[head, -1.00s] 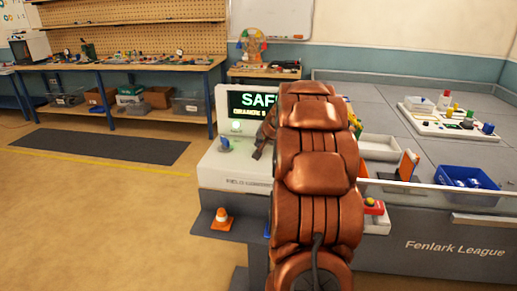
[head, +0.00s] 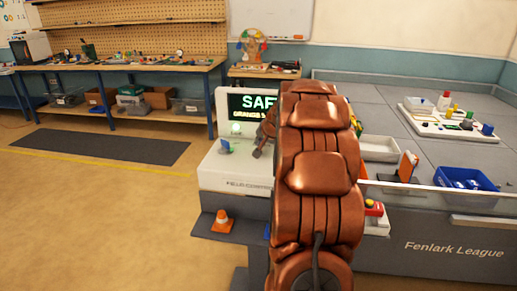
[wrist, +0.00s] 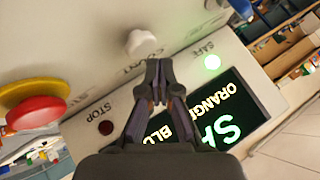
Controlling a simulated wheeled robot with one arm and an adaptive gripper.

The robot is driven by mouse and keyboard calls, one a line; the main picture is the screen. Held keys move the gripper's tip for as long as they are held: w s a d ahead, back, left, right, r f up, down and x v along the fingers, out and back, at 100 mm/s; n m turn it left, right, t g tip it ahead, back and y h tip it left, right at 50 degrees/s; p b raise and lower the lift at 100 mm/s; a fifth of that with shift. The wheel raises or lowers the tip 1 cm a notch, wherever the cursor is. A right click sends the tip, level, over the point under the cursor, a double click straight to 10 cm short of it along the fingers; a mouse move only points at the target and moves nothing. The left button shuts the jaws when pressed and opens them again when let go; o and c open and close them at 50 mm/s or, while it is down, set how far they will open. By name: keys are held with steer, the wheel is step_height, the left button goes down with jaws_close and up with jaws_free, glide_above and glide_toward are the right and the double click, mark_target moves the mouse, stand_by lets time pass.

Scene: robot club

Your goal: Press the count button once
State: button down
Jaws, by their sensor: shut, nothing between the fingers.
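The count button is a white knob (wrist: 140,43) on the pale console panel, with the word COUNT printed beside it. It shows in the wrist view just beyond my fingertips; my arm hides it in the head view. My gripper (wrist: 158,72) is shut and empty, its dark fingertips over the COUNT lettering. A small gap shows between tips and knob in the picture; I cannot tell their height above the panel. The console (head: 232,170) stands left of my copper arm in the head view.
A lit display (wrist: 215,115) reads SAFE and ORANGE, beside a glowing green SAFE lamp (wrist: 212,62). A dark STOP lamp (wrist: 106,128) and a red mushroom button (wrist: 37,113) on yellow lie left.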

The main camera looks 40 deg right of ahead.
steer(key=shift+r, duration=0.1)
steer(key=shift+r+p, duration=1.7)
steer(key=shift+r, duration=0.8)
steer(key=s+a+f+n+g+y, duration=0.1)
steer(key=s+a+n+y, duration=0.15)
steer(key=a, duration=1.05)
steer(key=s+a+n+g+y, duration=0.1)
steer(key=s+a+n+g, duration=0.15)
steer(key=a, duration=1.05)
steer(key=s+a+f+n+g+y, duration=0.1)
steer(key=s+a+f+n+g, duration=0.2)
steer(key=s+a, duration=0.85)
steer(key=s+a+f+n+g, duration=0.1)
steer(key=s+a+n+g, duration=0.1)
steer(key=s, duration=0.9)
steer(key=s+a+f+n+g+h, duration=0.1)
steer(key=s+a+n+g, duration=0.1)
steer(key=s, duration=0.8)
steer(key=shift+s+a+f+n+p, duration=0.35)
steer(key=shift+a+n, duration=0.15)
steer(key=shift+a, duration=0.75)
